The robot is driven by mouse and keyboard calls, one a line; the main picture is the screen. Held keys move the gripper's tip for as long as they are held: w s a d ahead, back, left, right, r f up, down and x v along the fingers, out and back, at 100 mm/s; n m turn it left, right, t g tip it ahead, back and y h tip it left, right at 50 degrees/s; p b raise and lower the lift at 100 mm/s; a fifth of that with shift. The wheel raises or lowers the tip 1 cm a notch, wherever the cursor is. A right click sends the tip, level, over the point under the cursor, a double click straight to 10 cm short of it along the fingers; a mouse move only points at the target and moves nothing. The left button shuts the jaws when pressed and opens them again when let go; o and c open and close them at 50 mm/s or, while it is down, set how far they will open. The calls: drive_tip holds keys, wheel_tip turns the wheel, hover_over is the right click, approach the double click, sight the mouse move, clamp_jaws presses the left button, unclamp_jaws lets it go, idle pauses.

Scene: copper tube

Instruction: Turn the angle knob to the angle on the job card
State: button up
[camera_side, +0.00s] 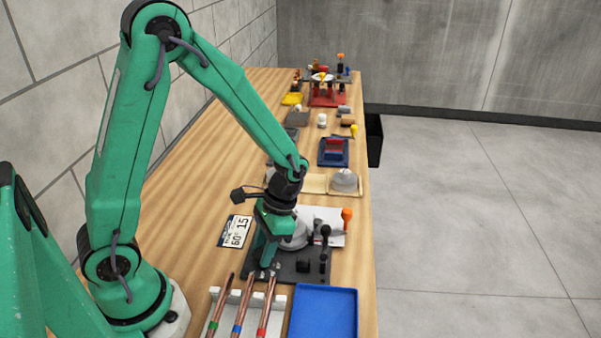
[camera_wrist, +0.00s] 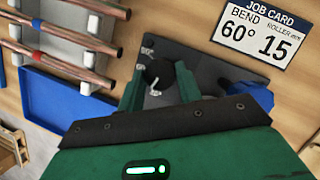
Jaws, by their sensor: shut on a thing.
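The job card (camera_wrist: 263,33) reads "BEND 60°" and "ROLLER mm 15" in the wrist view; it lies on the table beside the bender plate in the side view (camera_side: 236,231). The angle knob (camera_wrist: 157,73) is round and black with a white pointer mark, set in the dark bender plate (camera_wrist: 197,63). Small white markings lie around it, too small to read surely. My gripper (camera_wrist: 160,84) is shut on the knob, a finger on each side. In the side view my gripper (camera_side: 268,266) reaches down to the plate's front left, and its fingers hide much of the knob.
Copper tubes (camera_side: 240,305) with green, blue and red bands lie on a white rack in front. A blue tray (camera_side: 324,312) is to their right. The bender's black lever (camera_side: 325,236) and an orange-ended handle (camera_side: 346,215) stand close right of my gripper. More items line the table behind.

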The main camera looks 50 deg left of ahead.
drive_tip(key=shift+s+d+f, duration=0.1)
drive_tip(key=shift+d, duration=0.05)
drive_tip(key=o, duration=0.9)
drive_tip(key=shift+o, duration=0.2)
drive_tip(key=v, duration=0.8)
